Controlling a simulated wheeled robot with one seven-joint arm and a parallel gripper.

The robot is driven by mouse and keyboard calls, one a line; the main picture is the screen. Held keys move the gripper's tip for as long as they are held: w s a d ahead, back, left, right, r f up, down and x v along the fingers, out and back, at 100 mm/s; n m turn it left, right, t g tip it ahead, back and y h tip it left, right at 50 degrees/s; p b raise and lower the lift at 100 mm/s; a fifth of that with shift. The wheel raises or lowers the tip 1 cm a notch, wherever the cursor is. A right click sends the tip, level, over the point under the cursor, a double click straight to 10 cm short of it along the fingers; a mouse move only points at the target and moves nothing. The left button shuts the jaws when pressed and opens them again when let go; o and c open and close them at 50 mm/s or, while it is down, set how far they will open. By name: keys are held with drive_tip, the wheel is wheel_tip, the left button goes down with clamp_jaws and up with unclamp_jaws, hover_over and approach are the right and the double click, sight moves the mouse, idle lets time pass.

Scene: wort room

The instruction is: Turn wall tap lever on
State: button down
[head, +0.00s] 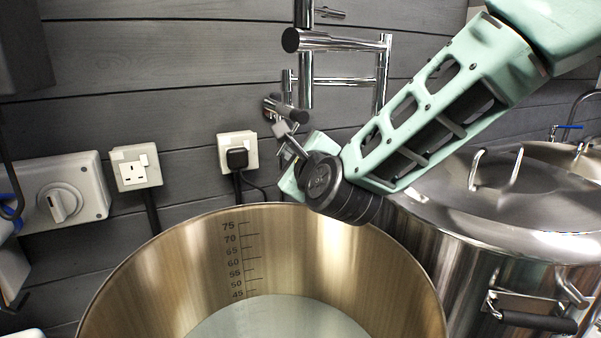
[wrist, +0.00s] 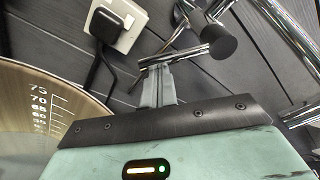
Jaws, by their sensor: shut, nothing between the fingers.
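The chrome wall tap (head: 345,82) is a jointed pipe with several arms and dark-ended round parts, on the grey plank wall at the top middle of the head view. Its lower dark-ended part (head: 271,106) sits just above my gripper (head: 282,130). In the wrist view, a dark-ended chrome part of the tap (wrist: 221,44) has a thin bar that runs left across the tips of my gripper (wrist: 157,72). My gripper is shut and empty, its fingertips at or very close to that bar. I cannot tell whether they touch, or which part is the lever.
A large open steel pot (head: 100,300) with volume marks stands below my gripper. A lidded steel pot (head: 500,200) stands at right, under my arm. A socket with a black plug (head: 237,157), another socket (head: 137,167) and a rotary switch (head: 62,204) are on the wall at left.

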sight(280, 148)
drive_tip(key=a+m+b, duration=0.1)
drive_tip(key=b, duration=0.1)
drive_tip(key=a+r+m+b, duration=0.1)
drive_tip(key=shift+s+b, duration=0.4)
drive_tip(key=shift+s+a+r+m+g+b, duration=0.1)
drive_tip(key=shift+a+r+m+g+b, duration=0.2)
drive_tip(key=shift+m+b, duration=0.45)
drive_tip(key=shift+s+a+r+m+b, duration=0.15)
drive_tip(key=shift+r+m+b, duration=0.15)
drive_tip(key=shift+r+b, duration=0.25)
drive_tip(key=shift+a+r+m+b, duration=0.15)
drive_tip(key=shift+r+m+b, duration=0.15)
drive_tip(key=shift+b, duration=0.3)
drive_tip(key=shift+r, duration=0.1)
